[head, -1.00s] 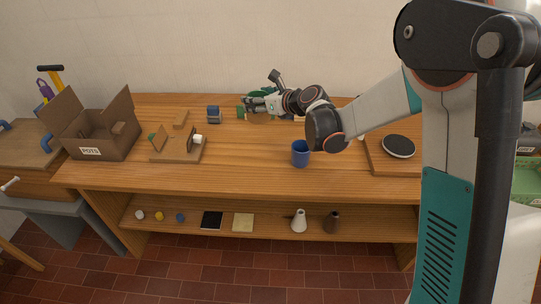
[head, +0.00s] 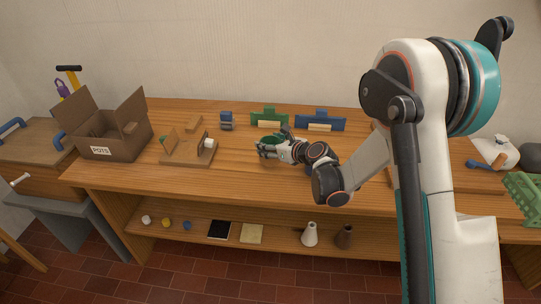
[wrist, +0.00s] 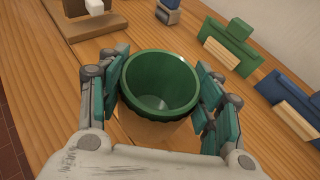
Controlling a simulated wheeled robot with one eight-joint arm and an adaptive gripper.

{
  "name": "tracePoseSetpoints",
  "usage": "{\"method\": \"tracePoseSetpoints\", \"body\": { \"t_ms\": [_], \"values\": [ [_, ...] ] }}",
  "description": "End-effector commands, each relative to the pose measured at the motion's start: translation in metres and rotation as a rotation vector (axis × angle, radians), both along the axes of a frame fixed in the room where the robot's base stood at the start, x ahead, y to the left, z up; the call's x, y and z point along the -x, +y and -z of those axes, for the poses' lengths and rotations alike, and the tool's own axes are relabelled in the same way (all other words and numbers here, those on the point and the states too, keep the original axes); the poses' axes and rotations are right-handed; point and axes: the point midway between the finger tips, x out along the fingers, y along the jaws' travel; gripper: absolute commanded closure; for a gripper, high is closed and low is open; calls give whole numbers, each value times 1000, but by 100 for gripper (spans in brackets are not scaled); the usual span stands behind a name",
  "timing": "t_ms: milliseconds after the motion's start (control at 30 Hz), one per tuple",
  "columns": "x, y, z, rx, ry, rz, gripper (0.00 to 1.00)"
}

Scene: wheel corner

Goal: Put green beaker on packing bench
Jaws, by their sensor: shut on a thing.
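The green beaker (wrist: 160,82) is open at the top and empty inside. In the wrist view it stands between the two fingers of my gripper (wrist: 167,92), which is shut on it. In the head view my gripper (head: 268,148) is over the middle of the long wooden bench (head: 200,183), and the beaker is hard to tell apart from the teal fingers. I cannot tell whether the beaker's base touches the bench top. No label shows whether this bench is the packing bench.
A green holder (head: 268,117) and a blue holder (head: 322,122) stand at the back. A cardboard box marked POTS (head: 107,140) and a wooden fixture (head: 185,158) are to the left. The bench's front strip is clear there. A lower shelf (head: 275,240) holds small items.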

Motion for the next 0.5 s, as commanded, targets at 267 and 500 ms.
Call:
{"method": "tracePoseSetpoints", "body": {
  "t_ms": [267,500],
  "values": [
    [0,0,38,0,0,0,75],
    [0,0,39,0,0,0,75]
  ]
}}
